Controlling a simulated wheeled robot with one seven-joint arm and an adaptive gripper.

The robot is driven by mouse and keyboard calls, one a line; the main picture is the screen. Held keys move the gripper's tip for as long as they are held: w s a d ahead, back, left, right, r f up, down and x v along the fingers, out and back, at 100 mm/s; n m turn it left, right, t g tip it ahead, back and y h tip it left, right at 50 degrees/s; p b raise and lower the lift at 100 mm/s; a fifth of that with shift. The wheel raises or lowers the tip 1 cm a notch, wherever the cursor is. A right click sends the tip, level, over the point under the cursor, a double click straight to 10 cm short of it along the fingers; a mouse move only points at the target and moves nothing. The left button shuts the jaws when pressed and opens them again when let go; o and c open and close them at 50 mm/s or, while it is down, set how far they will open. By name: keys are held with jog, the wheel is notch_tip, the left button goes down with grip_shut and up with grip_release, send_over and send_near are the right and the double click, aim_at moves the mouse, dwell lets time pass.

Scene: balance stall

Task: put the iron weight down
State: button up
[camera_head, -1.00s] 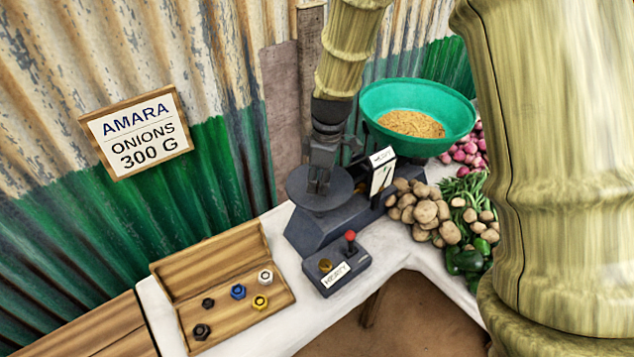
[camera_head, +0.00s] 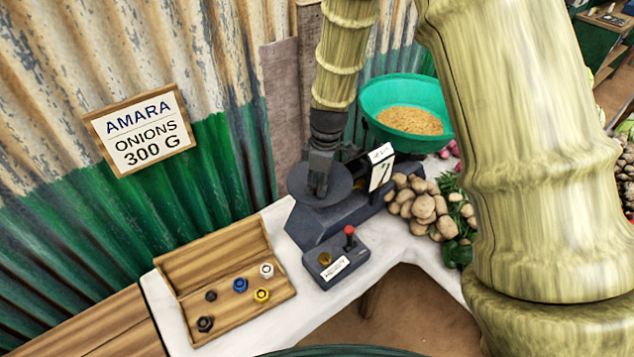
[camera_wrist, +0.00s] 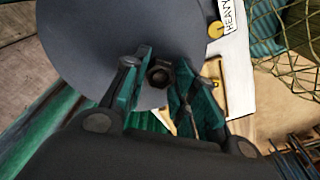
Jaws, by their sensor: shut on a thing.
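My gripper (camera_head: 319,190) points down over the round grey plate (camera_head: 302,198) of the balance. In the wrist view my gripper (camera_wrist: 165,85) is shut on a dark hexagonal iron weight (camera_wrist: 160,74), which sits between the fingertips over the plate (camera_wrist: 85,50). The weight is at or just above the plate; I cannot tell whether it touches. In the head view the fingers hide it.
An open wooden box (camera_head: 210,258) with several weights lies left of the balance. A dark block with a red-knobbed lever (camera_head: 349,237) stands in front. A green bowl of grain (camera_head: 385,95) and potatoes (camera_head: 424,206) are to the right.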

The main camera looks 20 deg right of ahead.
jog(key=shift+f, duration=0.15)
jog(key=o, duration=1.1)
jog(key=shift+c, duration=0.2)
notch_tip(320, 180, up, 12)
jog(key=d+b, duration=0.1)
jog(key=b, duration=0.2)
jog(key=shift+s, duration=0.3)
jog(key=shift+d, duration=0.1)
